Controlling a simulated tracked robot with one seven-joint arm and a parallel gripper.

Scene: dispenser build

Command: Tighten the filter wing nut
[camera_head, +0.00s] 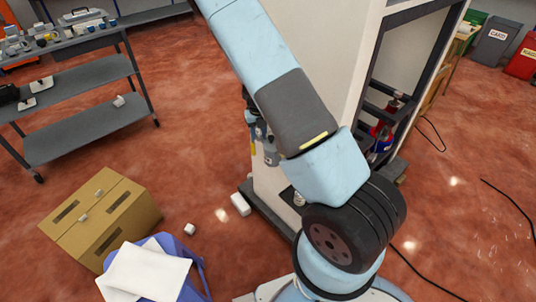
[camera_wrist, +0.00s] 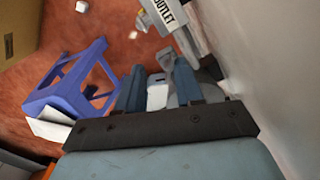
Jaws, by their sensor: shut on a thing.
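My gripper (camera_wrist: 158,76) shows in the wrist view with its two blue-grey fingers around a small pale piece (camera_wrist: 157,92), which looks like the filter wing nut. The gripper is shut on it. Its shape is mostly hidden by the fingers and the gripper body, so I cannot tell how tight it sits. A grey rounded part, maybe the filter housing, lies close behind the right finger. A white label reading OUTLET (camera_wrist: 171,14) is just beyond the fingertips. In the head view my arm hides most of the work at the cabinet's left side.
The tall white cabinet (camera_head: 320,45) stands close beside my arm. A cardboard box (camera_head: 125,212) and a blue stool (camera_head: 190,262) with white sheets (camera_head: 145,272) are on the red floor to the left. A grey shelf cart (camera_head: 85,80) is farther back. Black cables lie at right.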

